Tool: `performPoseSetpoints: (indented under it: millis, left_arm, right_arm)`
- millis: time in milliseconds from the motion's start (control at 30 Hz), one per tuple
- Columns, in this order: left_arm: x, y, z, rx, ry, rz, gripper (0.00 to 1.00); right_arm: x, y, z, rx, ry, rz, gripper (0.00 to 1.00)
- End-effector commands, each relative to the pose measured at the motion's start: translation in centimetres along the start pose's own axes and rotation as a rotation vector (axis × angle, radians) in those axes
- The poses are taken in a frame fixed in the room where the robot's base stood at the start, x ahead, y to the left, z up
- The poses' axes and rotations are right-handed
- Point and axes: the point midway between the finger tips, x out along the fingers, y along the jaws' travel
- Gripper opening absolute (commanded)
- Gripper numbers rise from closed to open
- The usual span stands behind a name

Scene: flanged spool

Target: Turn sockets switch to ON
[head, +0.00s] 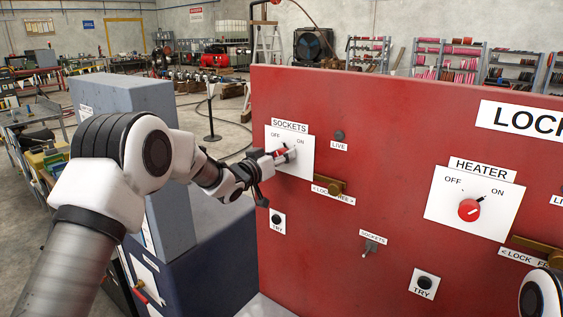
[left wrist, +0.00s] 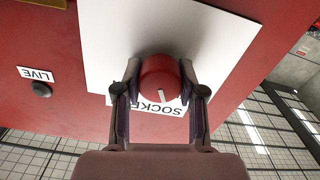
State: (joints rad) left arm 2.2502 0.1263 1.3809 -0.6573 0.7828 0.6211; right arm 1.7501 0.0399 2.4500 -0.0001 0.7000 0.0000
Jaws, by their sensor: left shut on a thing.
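The SOCKETS switch has a red knob (left wrist: 159,77) on a white plate (head: 300,168) marked OFF and ON, at the upper left of the red panel. My left gripper (head: 284,155) is shut on this knob, with one finger on each side of it in the left wrist view. A short white mark shows on the knob there, pointing towards the upside-down SOCKETS label (left wrist: 165,106). In the head view the gripper covers most of the knob, and I cannot tell its exact setting. My right gripper is not in view.
On the red panel (head: 345,105), a brass lock slide (head: 329,188) sits just below the SOCKETS plate. A dark LIVE lamp (head: 339,134), a TRY button (head: 277,219) and a small SOCKETS toggle (head: 370,248) are nearby. The HEATER knob (head: 469,210) is at the right.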

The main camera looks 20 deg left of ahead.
Motion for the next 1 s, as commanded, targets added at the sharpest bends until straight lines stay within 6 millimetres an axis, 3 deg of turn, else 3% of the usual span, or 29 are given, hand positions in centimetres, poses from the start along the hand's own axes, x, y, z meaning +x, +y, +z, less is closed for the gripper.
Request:
performPoseSetpoints:
  millis: [200, 1000]
  left_arm:
    - [0.0, -0.1, 0.5, 0.196, 0.002, 0.0, 0.05]
    - [0.0, 0.1, 0.5, 0.94, 0.001, -0.001, 0.05]
  right_arm:
    - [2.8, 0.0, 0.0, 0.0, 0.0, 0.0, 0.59]
    - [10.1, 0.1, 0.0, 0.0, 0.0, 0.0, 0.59]
